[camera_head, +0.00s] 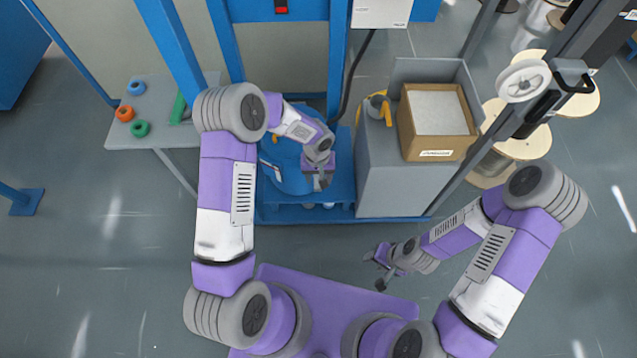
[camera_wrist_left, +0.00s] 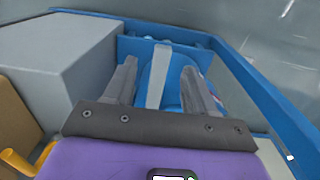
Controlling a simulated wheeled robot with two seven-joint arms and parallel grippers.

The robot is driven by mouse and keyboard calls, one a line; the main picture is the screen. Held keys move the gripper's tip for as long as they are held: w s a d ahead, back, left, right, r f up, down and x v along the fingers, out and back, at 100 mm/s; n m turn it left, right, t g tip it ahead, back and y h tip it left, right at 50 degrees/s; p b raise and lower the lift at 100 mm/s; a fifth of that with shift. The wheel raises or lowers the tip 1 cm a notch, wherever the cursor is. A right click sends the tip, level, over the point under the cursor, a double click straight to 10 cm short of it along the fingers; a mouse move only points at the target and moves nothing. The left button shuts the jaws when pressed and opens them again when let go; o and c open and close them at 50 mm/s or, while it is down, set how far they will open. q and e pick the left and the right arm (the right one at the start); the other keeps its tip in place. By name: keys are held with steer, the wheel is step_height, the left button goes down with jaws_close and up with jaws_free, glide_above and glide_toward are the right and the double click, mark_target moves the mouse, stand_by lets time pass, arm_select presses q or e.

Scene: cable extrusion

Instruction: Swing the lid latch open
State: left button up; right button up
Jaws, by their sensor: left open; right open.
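A round blue drum with a blue lid (camera_head: 285,172) stands in the blue machine base in the head view. In the left wrist view a light grey bar (camera_wrist_left: 158,76), which looks like the lid latch, lies against the blue lid (camera_wrist_left: 177,70). My left gripper (camera_head: 320,182) is over the right side of the drum. In the wrist view its open fingers (camera_wrist_left: 159,66) stand on either side of the bar, with gaps; whether they are level with it is unclear. In the head view the gripper hides the latch. My right gripper (camera_head: 379,271) is open and empty over the floor.
A grey cabinet (camera_head: 388,185) with a cardboard box (camera_head: 436,156) on top stands right of the drum. The blue frame (camera_wrist_left: 245,85) borders the drum closely. A grey side table (camera_head: 160,122) with coloured rings stands at left. The floor in front is clear.

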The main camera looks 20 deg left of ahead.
mark_target(318, 186)
arm_select(q)
steer(key=shift+w+a, duration=0.25)
steer(key=shift+w, duration=0.15)
step_height(318, 186, down, 7)
steer(key=shift+b, duration=0.95)
jaws_close()
